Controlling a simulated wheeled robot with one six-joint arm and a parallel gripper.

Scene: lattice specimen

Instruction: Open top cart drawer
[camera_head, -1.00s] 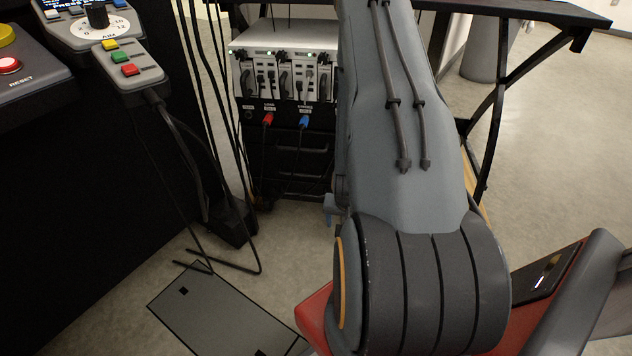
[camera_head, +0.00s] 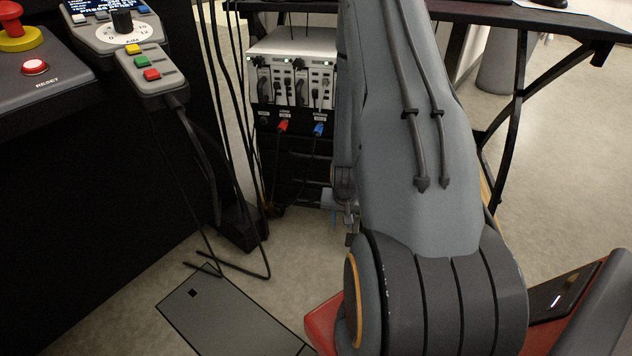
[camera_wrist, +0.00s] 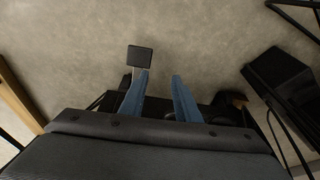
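The black cart (camera_head: 268,187) stands at the back, left of my arm, under a white-fronted electronics unit. Its drawer fronts (camera_head: 292,168) are dark and partly hidden by cables and my arm, so I cannot tell whether the top drawer is open. My gripper (camera_wrist: 160,73) shows two blue fingers spread apart in the wrist view, with nothing between their tips. Dark parts lie beneath the fingers there, and I cannot tell if they touch. In the head view, a bit of blue finger shows low beside the cart, mostly hidden behind my arm.
The electronics unit (camera_head: 292,75) has red and blue plugs below it. A black-legged table (camera_head: 480,12) stands behind my arm. A dark console with a button pendant (camera_head: 146,72) is at left. Cables hang before the cart. A grey floor plate (camera_head: 228,318) lies in front.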

